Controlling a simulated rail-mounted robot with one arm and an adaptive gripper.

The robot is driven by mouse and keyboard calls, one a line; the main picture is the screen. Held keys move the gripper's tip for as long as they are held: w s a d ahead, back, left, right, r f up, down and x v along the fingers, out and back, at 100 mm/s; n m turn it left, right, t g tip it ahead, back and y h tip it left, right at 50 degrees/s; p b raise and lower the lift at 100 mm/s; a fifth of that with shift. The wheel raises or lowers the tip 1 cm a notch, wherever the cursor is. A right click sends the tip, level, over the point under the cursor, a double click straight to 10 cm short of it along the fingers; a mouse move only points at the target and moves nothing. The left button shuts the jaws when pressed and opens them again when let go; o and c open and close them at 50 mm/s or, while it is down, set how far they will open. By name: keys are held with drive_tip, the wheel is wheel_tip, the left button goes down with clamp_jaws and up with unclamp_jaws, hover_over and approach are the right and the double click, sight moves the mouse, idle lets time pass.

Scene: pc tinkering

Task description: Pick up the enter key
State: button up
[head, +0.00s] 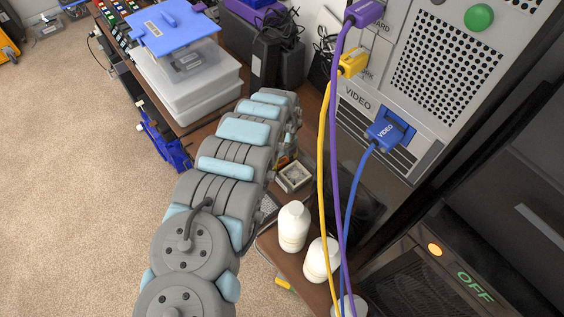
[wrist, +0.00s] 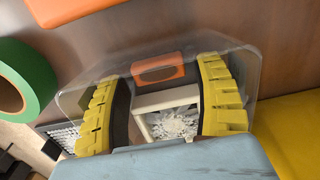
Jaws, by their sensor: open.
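No enter key can be made out for certain in either view. In the wrist view my gripper (wrist: 162,80) has its two yellow ridged fingers spread apart, with nothing clamped between them. A clear plastic container (wrist: 75,98) surrounds the finger area; I cannot tell whether the fingertips are inside it or over it. Between the fingers show an orange piece with a dark oval middle (wrist: 158,74) and a pale square frame holding something white and crumpled (wrist: 175,125). In the head view my arm hides most of the gripper.
A green tape roll (wrist: 22,80) lies at the wrist view's left. In the head view, white bottles (head: 293,226) and a small pale square box (head: 293,176) stand on the brown surface. Stacked clear boxes (head: 190,75) are behind. Yellow, purple and blue cables (head: 327,190) hang before the PC panel.

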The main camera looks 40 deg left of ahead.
drive_tip(key=shift+f, duration=0.35)
drive_tip(key=c, duration=0.6)
drive_tip(key=shift+o, duration=0.2)
drive_tip(key=shift+r, duration=0.15)
